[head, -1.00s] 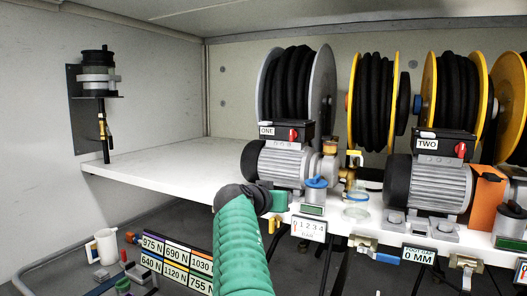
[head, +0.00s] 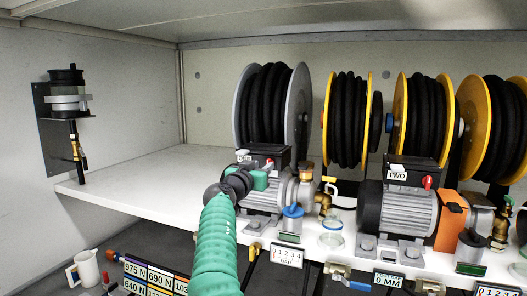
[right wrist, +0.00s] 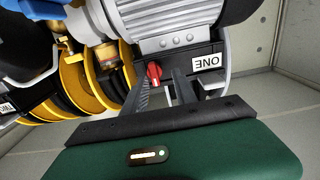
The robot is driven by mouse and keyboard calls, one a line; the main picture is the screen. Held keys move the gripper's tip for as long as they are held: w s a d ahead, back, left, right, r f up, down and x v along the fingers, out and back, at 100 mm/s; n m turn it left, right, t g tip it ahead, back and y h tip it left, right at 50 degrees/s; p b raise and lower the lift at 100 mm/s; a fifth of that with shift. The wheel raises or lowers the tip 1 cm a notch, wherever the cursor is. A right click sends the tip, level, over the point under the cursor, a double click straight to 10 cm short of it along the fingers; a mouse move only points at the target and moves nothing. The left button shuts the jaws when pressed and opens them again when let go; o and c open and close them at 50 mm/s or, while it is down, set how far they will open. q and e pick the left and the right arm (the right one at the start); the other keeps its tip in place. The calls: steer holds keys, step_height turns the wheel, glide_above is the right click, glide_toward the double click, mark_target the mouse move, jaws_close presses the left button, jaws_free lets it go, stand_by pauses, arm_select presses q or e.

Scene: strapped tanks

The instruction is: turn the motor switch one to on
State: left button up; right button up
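The motor switch one is a red knob (head: 269,163) on the black box (head: 264,157) atop the grey motor labelled ONE. In the right wrist view, which is upside down, the red knob (right wrist: 153,74) shows beside the ONE label (right wrist: 207,61). My right gripper (head: 259,178) is in front of this motor, just below the knob in the head view. In the right wrist view the right gripper's two dark fingers (right wrist: 161,82) are apart, with the knob showing between their tips. Contact cannot be told. My left gripper is not in view.
Motor TWO (head: 398,207) with its own red switch (head: 427,182) stands to the right. Hose reels (head: 263,105) stand behind. A blue-capped fitting (head: 292,220) is right of my arm. The white shelf (head: 130,190) is clear on the left.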

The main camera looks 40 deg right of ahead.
steer(key=shift+w+d+r, duration=0.1)
steer(key=shift+w+d, duration=0.15)
steer(key=shift+d, duration=0.2)
steer(key=shift+s+d, duration=0.25)
steer(key=shift+d, duration=0.35)
steer(key=shift+c, duration=0.4)
steer(key=shift+d+f, duration=0.3)
steer(key=c, duration=0.5)
steer(key=shift+w, duration=0.15)
jaws_close()
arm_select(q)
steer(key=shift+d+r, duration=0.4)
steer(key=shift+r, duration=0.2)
arm_select(e)
steer(key=shift+w+a, duration=0.1)
steer(key=shift+a, duration=0.1)
